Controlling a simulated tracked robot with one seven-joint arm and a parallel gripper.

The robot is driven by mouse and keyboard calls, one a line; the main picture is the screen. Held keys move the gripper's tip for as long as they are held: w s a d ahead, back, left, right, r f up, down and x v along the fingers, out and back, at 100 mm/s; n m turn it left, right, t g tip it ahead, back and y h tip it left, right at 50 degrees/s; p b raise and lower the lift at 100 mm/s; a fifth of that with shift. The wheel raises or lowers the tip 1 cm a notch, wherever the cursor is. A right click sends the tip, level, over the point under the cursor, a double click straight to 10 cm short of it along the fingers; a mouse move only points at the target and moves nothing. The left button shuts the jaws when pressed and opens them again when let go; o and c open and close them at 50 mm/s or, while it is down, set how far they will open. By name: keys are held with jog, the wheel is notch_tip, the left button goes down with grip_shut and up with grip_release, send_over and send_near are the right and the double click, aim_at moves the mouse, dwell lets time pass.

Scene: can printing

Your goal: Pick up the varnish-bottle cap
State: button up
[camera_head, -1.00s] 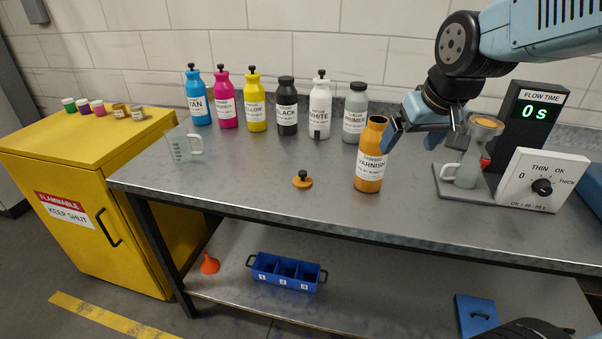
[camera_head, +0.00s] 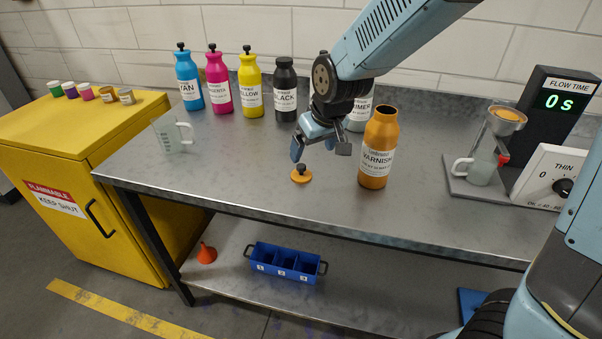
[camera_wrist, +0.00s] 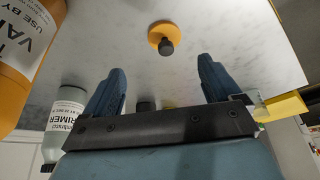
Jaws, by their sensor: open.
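The varnish-bottle cap (camera_head: 301,174) is an orange disc with a dark knob, lying on the grey metal bench. In the wrist view the cap (camera_wrist: 163,40) lies beyond my fingertips, roughly midway between them, and is not touched. The orange varnish bottle (camera_head: 379,150) stands uncapped just right of the cap; part of the bottle (camera_wrist: 22,45) shows at the left of the wrist view. My gripper (camera_head: 318,153) is open and empty, above and slightly right of the cap. Its two blue fingers (camera_wrist: 160,75) are spread apart.
Cyan (camera_head: 189,80), magenta (camera_head: 218,85), yellow (camera_head: 250,88) and black (camera_head: 285,95) bottles line the back. My arm hides the white bottle and part of the primer bottle (camera_head: 358,112). A jug (camera_head: 170,135) stands left; the flow-time station (camera_head: 478,184) stands right. The bench front is clear.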

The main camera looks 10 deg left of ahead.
aim_at(302, 166)
jog(key=x, duration=0.4)
jog(key=shift+f, duration=0.25)
jog(key=shift+a+x, duration=0.3)
jog(key=shift+x, duration=1.05)
jog(key=shift+a+x, duration=0.25)
jog(key=shift+x, duration=1.1)
jog(key=shift+r, duration=0.2)
jog(key=c, duration=1.1)
jog(key=shift+c, duration=0.2)
